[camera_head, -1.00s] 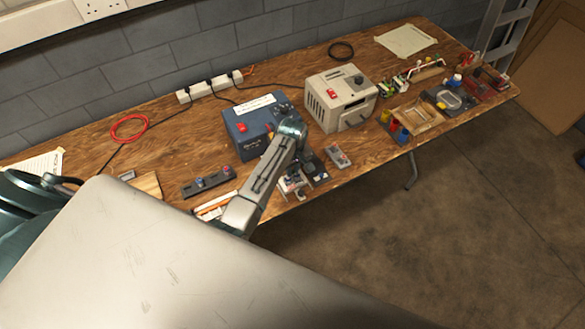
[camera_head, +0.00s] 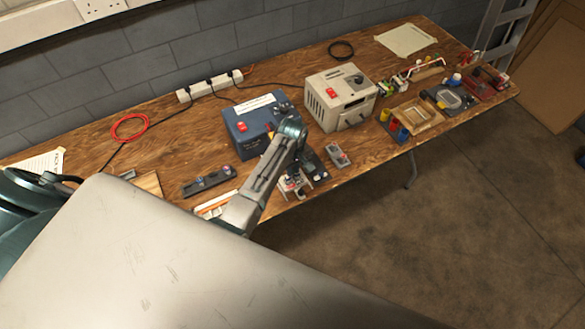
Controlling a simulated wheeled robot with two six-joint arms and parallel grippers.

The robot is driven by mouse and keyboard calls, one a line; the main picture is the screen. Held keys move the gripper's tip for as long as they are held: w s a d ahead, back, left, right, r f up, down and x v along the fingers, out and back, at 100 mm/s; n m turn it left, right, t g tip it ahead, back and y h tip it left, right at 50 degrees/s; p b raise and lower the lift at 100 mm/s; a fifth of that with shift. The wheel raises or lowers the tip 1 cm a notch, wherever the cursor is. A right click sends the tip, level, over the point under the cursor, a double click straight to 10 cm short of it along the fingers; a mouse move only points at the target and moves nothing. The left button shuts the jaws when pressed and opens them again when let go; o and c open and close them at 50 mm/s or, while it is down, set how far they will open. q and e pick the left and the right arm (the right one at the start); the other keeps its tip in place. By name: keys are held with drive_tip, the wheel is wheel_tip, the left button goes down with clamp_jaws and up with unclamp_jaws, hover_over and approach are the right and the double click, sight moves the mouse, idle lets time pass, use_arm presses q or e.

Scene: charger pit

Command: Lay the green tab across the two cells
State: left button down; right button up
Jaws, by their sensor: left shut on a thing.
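My left arm reaches in over the table's front edge, and its forearm bends down to my left gripper (camera_head: 298,180). The gripper is low over a small pale holder (camera_head: 290,191) near the front edge. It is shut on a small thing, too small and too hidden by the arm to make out. I cannot make out the green tab or pick out the two cells for sure; small dark and reddish parts lie around the fingertips. My right gripper is not in view.
A blue box (camera_head: 249,128) and a beige box (camera_head: 341,96) stand behind the gripper. A small grey module (camera_head: 338,155) lies to its right, a black strip with knobs (camera_head: 208,181) to its left. A wooden tray (camera_head: 416,117) stands further right.

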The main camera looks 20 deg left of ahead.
use_arm(q)
drive_tip(key=shift+f, duration=0.3)
drive_tip(key=c, duration=1.3)
unclamp_jaws()
drive_tip(key=shift+c, duration=0.2)
drive_tip(key=shift+r, duration=3.55)
